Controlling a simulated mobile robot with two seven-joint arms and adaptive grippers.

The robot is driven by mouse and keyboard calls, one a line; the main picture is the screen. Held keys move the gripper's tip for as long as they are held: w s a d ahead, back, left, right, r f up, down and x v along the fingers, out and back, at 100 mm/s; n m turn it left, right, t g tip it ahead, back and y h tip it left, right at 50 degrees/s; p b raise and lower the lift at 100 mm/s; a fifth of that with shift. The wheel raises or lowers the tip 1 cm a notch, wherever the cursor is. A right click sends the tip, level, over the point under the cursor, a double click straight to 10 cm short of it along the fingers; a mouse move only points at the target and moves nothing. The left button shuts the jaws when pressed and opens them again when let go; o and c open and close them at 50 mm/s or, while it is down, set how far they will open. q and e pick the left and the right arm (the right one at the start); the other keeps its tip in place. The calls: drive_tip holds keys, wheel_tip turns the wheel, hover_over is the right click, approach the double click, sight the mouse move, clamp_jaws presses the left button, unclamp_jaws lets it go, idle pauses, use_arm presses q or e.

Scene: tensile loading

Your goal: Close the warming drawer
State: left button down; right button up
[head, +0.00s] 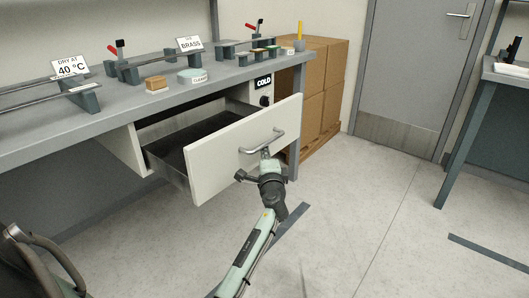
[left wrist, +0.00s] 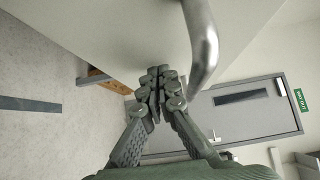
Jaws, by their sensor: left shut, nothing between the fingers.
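The warming drawer (head: 240,150) hangs open under the grey bench, pulled well out, with its dark inside (head: 190,145) showing empty. Its cream front carries a curved metal bar handle (head: 263,143). In the left wrist view the handle (left wrist: 203,45) passes close beside the fingers, and the drawer front (left wrist: 100,35) fills the upper left. My left gripper (head: 265,155) is at the drawer front, just below the handle. Its fingers (left wrist: 158,90) are shut together with nothing between them. I cannot tell whether they touch the drawer front. My right gripper is not in view.
The bench (head: 130,110) above holds fixtures, small blocks and signs. A COLD label (head: 263,82) is beside the drawer opening. Stacked cardboard boxes (head: 320,90) stand on a pallet behind. The floor (head: 370,220) to the right is clear, up to another table (head: 465,140).

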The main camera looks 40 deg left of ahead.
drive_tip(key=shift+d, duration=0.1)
